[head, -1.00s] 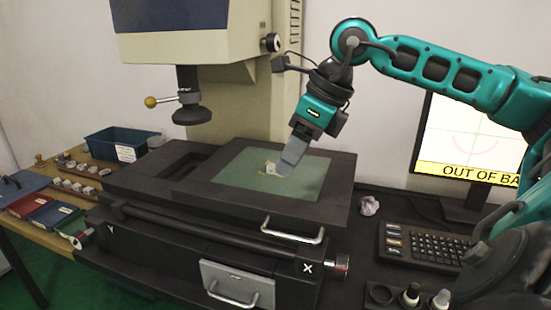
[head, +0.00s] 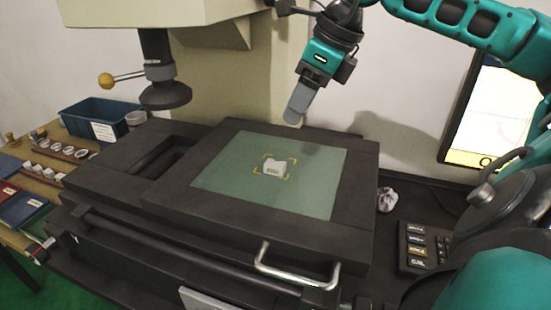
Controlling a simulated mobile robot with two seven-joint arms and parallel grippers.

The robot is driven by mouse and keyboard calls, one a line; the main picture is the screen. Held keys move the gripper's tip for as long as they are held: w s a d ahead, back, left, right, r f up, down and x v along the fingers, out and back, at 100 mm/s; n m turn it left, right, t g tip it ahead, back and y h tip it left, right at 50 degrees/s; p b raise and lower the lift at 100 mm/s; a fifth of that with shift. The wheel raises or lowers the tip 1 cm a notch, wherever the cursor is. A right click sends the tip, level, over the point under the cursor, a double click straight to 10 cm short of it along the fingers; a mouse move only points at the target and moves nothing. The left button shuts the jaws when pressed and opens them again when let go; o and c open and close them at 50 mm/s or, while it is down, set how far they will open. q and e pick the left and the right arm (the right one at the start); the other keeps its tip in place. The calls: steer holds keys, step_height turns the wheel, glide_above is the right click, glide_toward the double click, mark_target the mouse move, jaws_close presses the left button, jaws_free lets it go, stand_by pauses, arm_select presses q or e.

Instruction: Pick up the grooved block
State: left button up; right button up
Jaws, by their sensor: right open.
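The grooved block (head: 274,169) is a small pale piece. It lies on the green glass plate (head: 220,172) of the measuring stage, inside yellow corner marks. My right gripper (head: 295,115) is above and behind the block, apart from it, with its fingers pointing down. It is open and nothing shows in it; the gap between its fingers is hard to see from this side. My left gripper is not in view.
The machine's probe column (head: 165,92) with a yellow-knobbed lever hangs left of the plate. A silver handle (head: 290,275) sticks out at the stage front. A blue bin (head: 100,119) stands at left, a crumpled ball (head: 387,199) and a keypad (head: 425,245) at right.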

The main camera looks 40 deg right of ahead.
mark_target(273, 162)
steer(key=p+x, duration=0.3)
steer(key=x, duration=0.3)
steer(key=shift+a, duration=0.15)
steer(key=shift+f, duration=0.35)
steer(key=x, duration=0.5)
steer(key=shift+s+a+f+p, duration=0.1)
steer(key=shift+s+p, duration=0.2)
steer(key=shift+p, duration=0.1)
steer(key=shift+w+f, duration=0.15)
steer(key=shift+f, duration=0.3)
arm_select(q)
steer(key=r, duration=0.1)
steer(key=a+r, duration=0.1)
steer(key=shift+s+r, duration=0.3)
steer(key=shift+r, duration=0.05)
arm_select(e)
steer(key=shift+c, duration=0.4)
steer(key=c, duration=0.8)
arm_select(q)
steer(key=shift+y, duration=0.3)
arm_select(e)
jaws_close()
